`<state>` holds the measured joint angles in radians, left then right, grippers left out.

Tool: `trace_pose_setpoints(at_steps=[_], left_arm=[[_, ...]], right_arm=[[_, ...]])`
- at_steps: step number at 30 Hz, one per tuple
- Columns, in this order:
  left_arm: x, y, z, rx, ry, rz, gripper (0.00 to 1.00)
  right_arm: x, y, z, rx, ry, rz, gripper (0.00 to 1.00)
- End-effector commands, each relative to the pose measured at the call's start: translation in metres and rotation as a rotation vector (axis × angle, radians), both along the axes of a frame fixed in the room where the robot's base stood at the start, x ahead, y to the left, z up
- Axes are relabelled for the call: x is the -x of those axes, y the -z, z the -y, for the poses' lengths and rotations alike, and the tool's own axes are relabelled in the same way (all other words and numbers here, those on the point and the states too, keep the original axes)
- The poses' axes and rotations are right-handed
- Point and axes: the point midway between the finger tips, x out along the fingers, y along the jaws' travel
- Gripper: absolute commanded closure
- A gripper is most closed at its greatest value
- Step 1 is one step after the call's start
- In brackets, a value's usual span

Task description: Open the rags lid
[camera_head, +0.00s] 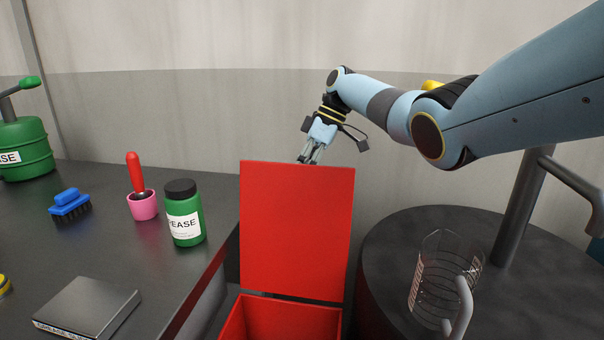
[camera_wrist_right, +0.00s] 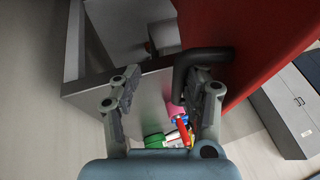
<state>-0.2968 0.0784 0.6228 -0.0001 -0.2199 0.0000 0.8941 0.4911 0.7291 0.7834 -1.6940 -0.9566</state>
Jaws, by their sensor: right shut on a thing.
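The rags bin (camera_head: 280,318) is a red box at the lower middle of the head view. Its red lid (camera_head: 297,232) stands raised, about upright, above the box's opening. My right gripper (camera_head: 309,160) is behind the lid's top edge in the head view, its fingertips partly hidden by it. In the right wrist view the red lid (camera_wrist_right: 255,60) fills the upper right, with a dark bent handle (camera_wrist_right: 200,62) on it. My right gripper (camera_wrist_right: 163,97) is shut on this handle, which lies against its right-hand finger. My left gripper is out of view.
A dark bench (camera_head: 100,240) on the left holds a green jar (camera_head: 184,215), a pink cup (camera_head: 143,205), a blue brush (camera_head: 70,204) and a grey box (camera_head: 88,308). A round dark drum (camera_head: 520,290) on the right carries a clear jug (camera_head: 440,280).

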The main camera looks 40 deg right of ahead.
Motion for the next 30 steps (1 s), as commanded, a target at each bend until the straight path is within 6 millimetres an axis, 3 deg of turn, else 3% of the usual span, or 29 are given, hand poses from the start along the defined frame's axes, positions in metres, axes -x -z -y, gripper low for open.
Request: trace_pose_setpoints(at_steps=[10, 21, 30], left_arm=[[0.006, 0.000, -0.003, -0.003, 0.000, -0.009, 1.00], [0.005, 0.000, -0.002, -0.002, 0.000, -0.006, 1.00], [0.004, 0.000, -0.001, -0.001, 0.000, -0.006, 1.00]], right_arm=[[0.001, -0.008, 0.005, 0.009, 0.003, 0.000, 0.65], [-0.001, -0.080, 0.000, 0.005, 0.001, 0.002, 0.65], [-0.001, -0.102, -0.002, 0.002, 0.000, -0.001, 0.65]])
